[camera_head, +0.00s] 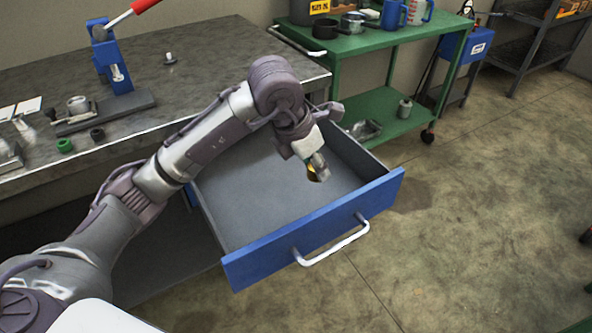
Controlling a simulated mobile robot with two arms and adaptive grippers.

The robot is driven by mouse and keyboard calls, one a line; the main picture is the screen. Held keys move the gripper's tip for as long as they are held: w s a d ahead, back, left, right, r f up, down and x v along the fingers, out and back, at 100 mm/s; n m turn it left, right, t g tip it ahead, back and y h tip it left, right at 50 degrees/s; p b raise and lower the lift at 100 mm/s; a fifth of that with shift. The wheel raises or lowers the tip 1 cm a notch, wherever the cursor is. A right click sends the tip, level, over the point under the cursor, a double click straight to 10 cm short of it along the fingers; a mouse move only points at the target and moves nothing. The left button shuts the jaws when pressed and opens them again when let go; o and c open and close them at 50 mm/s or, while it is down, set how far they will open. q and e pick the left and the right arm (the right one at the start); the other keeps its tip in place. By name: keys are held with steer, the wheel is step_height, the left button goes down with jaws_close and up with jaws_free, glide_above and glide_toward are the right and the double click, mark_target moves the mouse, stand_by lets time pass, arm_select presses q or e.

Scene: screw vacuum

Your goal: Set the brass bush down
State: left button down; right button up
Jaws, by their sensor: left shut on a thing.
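My left gripper (317,165) reaches in from the left over the open drawer (262,212). It is shut on the brass bush (313,175), a small yellowish piece at the fingertips, mostly hidden by the fingers. The bush appears to be over the right part of the drawer; I cannot tell how high above its floor. The visible part of the drawer floor is bare. My right gripper is not in view.
The drawer's blue front (315,228) has a white handle (332,243). The workbench (205,75) carries a blue press (113,62), a small metal part (170,58) and several rings and fittings. A green cart (372,42) stands behind. The floor at right is mostly clear.

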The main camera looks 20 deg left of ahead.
arm_select(q)
glide_above(307, 180)
step_height(307, 180, down, 4)
steer(key=shift+f+b, duration=0.25)
steer(key=shift+b, duration=0.05)
step_height(307, 180, down, 4)
steer(key=shift+r, duration=0.1)
steer(key=shift+w, duration=0.1)
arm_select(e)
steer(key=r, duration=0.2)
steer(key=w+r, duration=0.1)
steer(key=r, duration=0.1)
arm_select(q)
steer(key=shift+f+b, duration=0.2)
steer(key=shift+b, duration=0.1)
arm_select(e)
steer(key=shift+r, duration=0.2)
arm_select(q)
steer(key=c, duration=0.7)
jaws_free()
